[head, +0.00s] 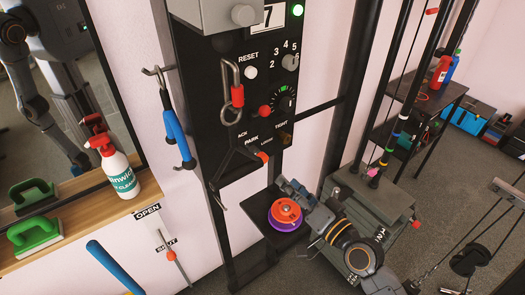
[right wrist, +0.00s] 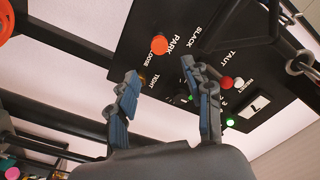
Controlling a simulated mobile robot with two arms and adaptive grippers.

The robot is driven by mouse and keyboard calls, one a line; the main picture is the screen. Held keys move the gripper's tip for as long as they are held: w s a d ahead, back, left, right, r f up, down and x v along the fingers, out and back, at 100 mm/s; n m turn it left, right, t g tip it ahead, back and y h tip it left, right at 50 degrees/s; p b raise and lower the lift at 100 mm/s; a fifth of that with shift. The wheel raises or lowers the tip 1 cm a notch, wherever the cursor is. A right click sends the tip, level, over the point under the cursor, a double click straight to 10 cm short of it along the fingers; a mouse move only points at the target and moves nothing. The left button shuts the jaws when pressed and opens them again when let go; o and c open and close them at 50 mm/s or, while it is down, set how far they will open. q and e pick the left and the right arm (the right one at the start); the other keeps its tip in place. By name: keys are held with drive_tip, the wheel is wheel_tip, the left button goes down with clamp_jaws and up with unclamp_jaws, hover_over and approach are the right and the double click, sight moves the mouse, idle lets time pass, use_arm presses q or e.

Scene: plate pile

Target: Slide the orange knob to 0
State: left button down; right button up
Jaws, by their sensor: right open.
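The orange knob (head: 262,156) shows low on the black control panel (head: 228,75), below the PARK and LOOSE labels. It also shows in the right wrist view (right wrist: 159,44), beside the word PARK. My right gripper (head: 293,187) is below and right of the knob, above the small black shelf. In the right wrist view its two blue-padded fingers (right wrist: 160,72) stand apart, with nothing between them. The knob appears beyond the fingertips, not touched. I cannot make out a 0 mark by the knob. My left gripper is not in view.
A red knob (head: 265,110) and a metal carabiner (head: 231,78) sit higher on the panel. Orange and purple discs (head: 285,213) lie on the small shelf close to my right gripper. Dark posts (head: 350,90) stand to the right. A spray bottle (head: 118,172) stands at the left.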

sight(265, 161)
drive_tip(key=p+x, duration=0.1)
drive_tip(key=x, duration=0.4)
drive_tip(key=shift+w+a+r, duration=0.2)
drive_tip(key=shift+w+a, duration=0.1)
drive_tip(key=x, duration=0.5)
drive_tip(key=shift+w+a+f+p, duration=0.1)
drive_tip(key=shift+w+f+p, duration=0.1)
drive_tip(key=shift+p, duration=0.15)
drive_tip(key=shift+w+a, duration=0.35)
drive_tip(key=shift+w, duration=0.15)
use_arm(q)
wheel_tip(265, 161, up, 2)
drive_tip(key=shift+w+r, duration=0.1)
use_arm(e)
drive_tip(key=shift+c, duration=1.2)
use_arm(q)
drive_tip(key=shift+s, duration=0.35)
use_arm(e)
drive_tip(key=shift+s, duration=0.1)
clamp_jaws()
